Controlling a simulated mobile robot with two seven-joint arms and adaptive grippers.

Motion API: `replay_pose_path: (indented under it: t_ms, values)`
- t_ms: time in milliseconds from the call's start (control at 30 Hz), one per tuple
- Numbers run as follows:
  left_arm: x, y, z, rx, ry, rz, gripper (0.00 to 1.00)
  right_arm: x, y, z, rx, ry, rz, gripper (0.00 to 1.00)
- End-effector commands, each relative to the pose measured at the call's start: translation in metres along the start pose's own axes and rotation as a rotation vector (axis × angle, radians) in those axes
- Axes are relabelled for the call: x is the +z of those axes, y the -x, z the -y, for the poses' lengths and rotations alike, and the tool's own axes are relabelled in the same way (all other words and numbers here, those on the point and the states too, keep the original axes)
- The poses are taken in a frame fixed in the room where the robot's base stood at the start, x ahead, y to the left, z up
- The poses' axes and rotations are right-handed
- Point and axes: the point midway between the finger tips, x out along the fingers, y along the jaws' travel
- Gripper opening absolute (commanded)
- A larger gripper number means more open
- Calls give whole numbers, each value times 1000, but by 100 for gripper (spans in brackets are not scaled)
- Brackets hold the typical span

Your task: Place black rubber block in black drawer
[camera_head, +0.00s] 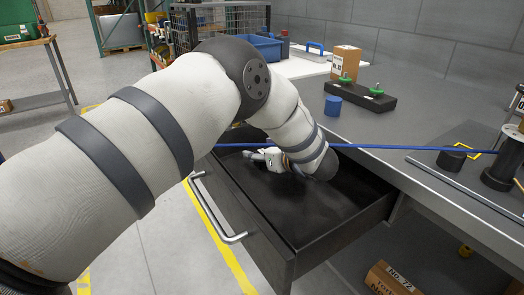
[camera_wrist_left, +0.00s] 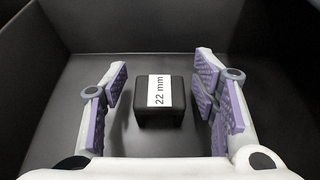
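The black rubber block (camera_wrist_left: 160,108) carries a white label reading "22 mm". In the left wrist view it sits on the floor of the black drawer (camera_wrist_left: 232,60). The block is hidden there. My right gripper is not in view.
A blue cable or rod (camera_head: 365,146) spans the drawer opening. The drawer's silver handle (camera_head: 217,210) faces the aisle.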

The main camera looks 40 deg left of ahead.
Motion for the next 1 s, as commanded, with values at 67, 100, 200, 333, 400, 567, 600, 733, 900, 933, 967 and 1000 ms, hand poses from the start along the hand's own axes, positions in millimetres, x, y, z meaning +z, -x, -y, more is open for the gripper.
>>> replay_pose_path:
  t_ms: [67, 100, 200, 333, 400, 567, 600, 733, 900, 933, 967, 1000]
  values:
    - [0, 0, 0, 0, 0, 0, 54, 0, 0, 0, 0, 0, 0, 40]
    - [0, 0, 0, 0, 0, 0, 54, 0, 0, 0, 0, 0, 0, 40]
    - [3, 6, 1, -2, 1, 0, 54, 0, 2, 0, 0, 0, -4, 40]
    - [5, 36, 1, -5, -1, 1, 54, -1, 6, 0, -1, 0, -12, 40]
    - [5, 56, 1, -5, 1, 1, 54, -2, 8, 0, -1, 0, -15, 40]
    - [4, 96, 1, -4, -1, 1, 54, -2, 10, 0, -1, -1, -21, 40]
    - [3, 103, 0, -1, 0, 1, 54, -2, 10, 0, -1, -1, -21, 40]
    - [3, 118, 0, -1, 0, 2, 54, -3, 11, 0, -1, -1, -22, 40]
    - [2, 121, 0, 1, 0, 0, 54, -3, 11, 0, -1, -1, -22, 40]
    - [2, 121, 0, 1, 0, 0, 54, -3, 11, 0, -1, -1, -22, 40]
    - [2, 121, 0, 1, 0, 0, 54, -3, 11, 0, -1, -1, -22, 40]
    - [2, 121, 0, 1, 0, 0, 54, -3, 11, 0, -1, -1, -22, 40]
